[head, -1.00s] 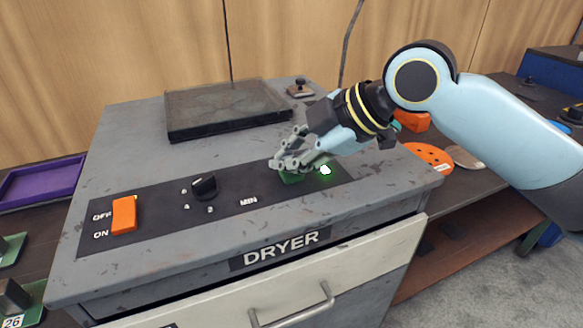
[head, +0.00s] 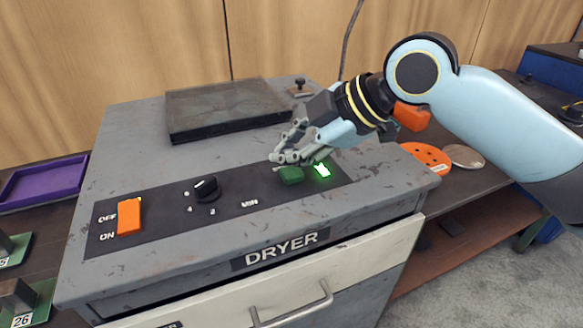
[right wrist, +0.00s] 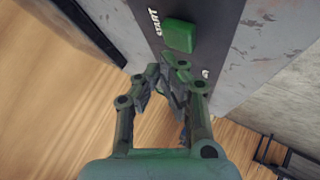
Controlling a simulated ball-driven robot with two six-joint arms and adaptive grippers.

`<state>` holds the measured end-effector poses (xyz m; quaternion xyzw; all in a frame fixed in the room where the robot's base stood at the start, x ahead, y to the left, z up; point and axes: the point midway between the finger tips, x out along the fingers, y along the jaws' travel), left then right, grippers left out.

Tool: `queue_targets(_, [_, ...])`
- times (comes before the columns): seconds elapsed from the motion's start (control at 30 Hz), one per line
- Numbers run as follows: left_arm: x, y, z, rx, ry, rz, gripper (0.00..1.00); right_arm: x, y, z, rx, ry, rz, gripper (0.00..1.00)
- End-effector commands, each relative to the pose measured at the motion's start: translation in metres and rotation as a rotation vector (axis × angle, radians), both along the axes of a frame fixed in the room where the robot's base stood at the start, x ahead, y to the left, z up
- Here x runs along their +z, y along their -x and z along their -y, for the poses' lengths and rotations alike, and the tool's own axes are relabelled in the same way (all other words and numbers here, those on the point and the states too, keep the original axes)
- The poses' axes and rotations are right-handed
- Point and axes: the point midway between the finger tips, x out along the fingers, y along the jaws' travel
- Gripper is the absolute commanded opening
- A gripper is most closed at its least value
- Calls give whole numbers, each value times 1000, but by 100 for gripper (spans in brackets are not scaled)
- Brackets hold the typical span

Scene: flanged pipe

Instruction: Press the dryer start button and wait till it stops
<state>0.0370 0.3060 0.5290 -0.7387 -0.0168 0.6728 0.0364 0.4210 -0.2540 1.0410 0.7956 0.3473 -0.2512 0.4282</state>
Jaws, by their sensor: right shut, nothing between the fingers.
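The grey dryer (head: 150,150) stands in the middle of the head view, with a dark control panel on its top. The green start button (head: 291,175) is on the panel's right part and also shows in the right wrist view (right wrist: 180,36). A lit green lamp (head: 322,170) glows just right of it. My right gripper (head: 280,158) is shut and empty, its fingertips just behind and above the button. In the right wrist view the fingers (right wrist: 168,66) appear just below the button, with a small gap. My left gripper is not in view.
The panel also has an orange OFF/ON switch (head: 129,215) and a black timer knob (head: 205,188). A dark flat plate (head: 222,108) lies at the dryer's back. A purple tray (head: 44,182) is at left. Orange and grey discs (head: 427,157) lie at right.

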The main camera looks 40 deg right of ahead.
Motion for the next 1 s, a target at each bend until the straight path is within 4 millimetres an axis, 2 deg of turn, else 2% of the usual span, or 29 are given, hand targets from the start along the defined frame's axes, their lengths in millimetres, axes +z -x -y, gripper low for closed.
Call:
queue_targets(0.5, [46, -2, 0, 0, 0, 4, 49, 49, 0, 0, -1, 0, 1, 0])
queue_targets(1.0, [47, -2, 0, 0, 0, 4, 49, 49, 0, 0, 0, 0, 0, 0])
